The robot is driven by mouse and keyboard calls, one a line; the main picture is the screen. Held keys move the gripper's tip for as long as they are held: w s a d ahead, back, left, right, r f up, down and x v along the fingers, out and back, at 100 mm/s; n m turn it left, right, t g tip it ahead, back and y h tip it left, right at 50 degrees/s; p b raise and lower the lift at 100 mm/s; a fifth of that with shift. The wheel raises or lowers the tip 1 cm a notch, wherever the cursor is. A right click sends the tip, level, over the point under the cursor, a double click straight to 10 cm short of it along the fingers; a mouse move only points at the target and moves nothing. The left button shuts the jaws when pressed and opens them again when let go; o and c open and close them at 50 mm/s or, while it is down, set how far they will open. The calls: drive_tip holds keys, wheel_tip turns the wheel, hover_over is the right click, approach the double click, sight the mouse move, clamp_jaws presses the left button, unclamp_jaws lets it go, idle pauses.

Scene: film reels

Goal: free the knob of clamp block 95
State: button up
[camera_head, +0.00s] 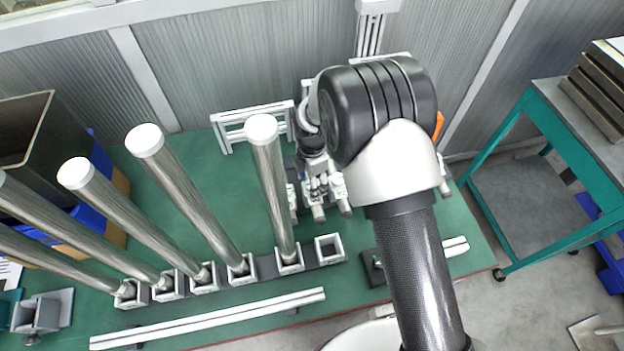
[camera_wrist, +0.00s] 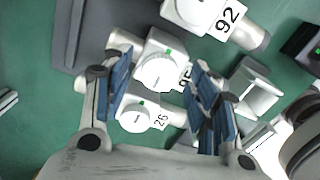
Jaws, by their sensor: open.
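In the wrist view, a white clamp block with a round knob (camera_wrist: 160,72) lies between my fingers. Its label (camera_wrist: 185,76) is partly covered by the right finger, so I cannot read the number in full. The knob has a small green mark. My gripper (camera_wrist: 158,80) is open, with one blue-padded finger on each side of this knob. I cannot tell whether either finger touches it. A second block with a round knob, labelled 26 (camera_wrist: 138,116), sits just below. Another block, labelled 92 (camera_wrist: 227,20), is above right. In the head view, the arm partly hides the gripper and the blocks.
Tall metal rods with white caps (camera_head: 262,128) stand in sockets left of the arm. An empty square socket (camera_head: 330,248) is at their right end. A white rail (camera_head: 210,318) lies along the front of the green table (camera_head: 190,150). A teal cart (camera_head: 535,165) stands right.

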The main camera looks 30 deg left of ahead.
wheel_tip(320, 180, up, 12)
idle(0.6)
idle(0.5)
